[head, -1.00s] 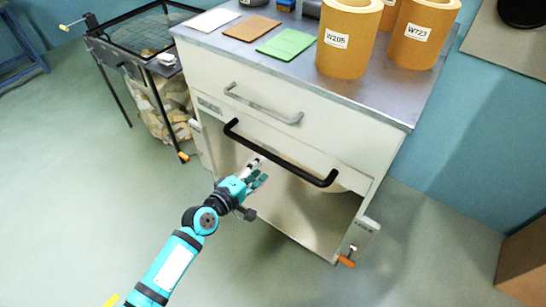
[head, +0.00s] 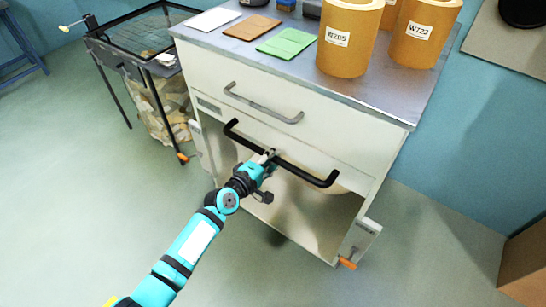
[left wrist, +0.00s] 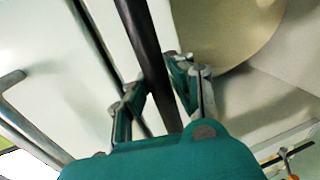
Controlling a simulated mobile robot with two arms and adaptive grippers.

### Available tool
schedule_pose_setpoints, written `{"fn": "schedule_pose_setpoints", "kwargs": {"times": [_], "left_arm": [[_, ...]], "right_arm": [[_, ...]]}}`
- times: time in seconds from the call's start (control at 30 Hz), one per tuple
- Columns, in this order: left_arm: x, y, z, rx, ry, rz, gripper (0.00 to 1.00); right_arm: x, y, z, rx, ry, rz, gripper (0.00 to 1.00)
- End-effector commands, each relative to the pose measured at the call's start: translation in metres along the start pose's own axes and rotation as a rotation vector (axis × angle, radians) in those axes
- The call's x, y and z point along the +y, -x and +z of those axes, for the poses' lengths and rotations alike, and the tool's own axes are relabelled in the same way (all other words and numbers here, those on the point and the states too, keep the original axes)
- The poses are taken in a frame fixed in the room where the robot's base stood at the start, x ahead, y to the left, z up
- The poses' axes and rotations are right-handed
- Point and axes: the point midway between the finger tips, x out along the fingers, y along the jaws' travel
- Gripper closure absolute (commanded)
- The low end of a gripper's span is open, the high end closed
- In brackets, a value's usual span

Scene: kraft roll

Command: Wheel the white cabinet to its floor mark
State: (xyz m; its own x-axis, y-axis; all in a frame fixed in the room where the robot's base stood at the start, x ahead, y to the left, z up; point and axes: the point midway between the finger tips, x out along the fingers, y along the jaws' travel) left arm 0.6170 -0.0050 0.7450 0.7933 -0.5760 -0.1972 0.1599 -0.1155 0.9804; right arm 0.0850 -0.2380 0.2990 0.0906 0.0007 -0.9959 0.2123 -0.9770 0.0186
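The white cabinet (head: 240,72) stands in the middle of the head view, with a grey top, a grey drawer handle and an open lower bay. A black push bar (head: 310,176) runs across its front and also shows in the left wrist view (left wrist: 143,35). My left gripper (head: 268,158) is at the middle of this bar. In the left wrist view its fingers (left wrist: 157,75) lie on both sides of the bar and appear closed against it. I cannot make out a floor mark. My right gripper is not in view.
Rolls labelled W205 (head: 348,40) and W723 (head: 425,35) stand on the cabinet top beside flat coloured pads. A black mesh-topped stand (head: 140,35) is close on the left. A brown box (head: 525,262) is at the right. Floor in front is clear.

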Motion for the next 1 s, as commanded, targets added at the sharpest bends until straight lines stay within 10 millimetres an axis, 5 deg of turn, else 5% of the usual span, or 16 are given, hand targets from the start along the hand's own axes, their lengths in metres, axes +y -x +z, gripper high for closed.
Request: {"fn": "schedule_pose_setpoints", "kwargs": {"times": [0.13, 1.0], "left_arm": [[-0.0003, 0.0002, -0.0001, 0.0, 0.0, 0.0, 1.0], [-0.0006, 0.0014, -0.0003, 0.0, 0.001, -0.001, 1.0]], "right_arm": [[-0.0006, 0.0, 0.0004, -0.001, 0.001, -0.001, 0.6], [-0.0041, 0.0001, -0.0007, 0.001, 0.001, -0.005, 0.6]]}}
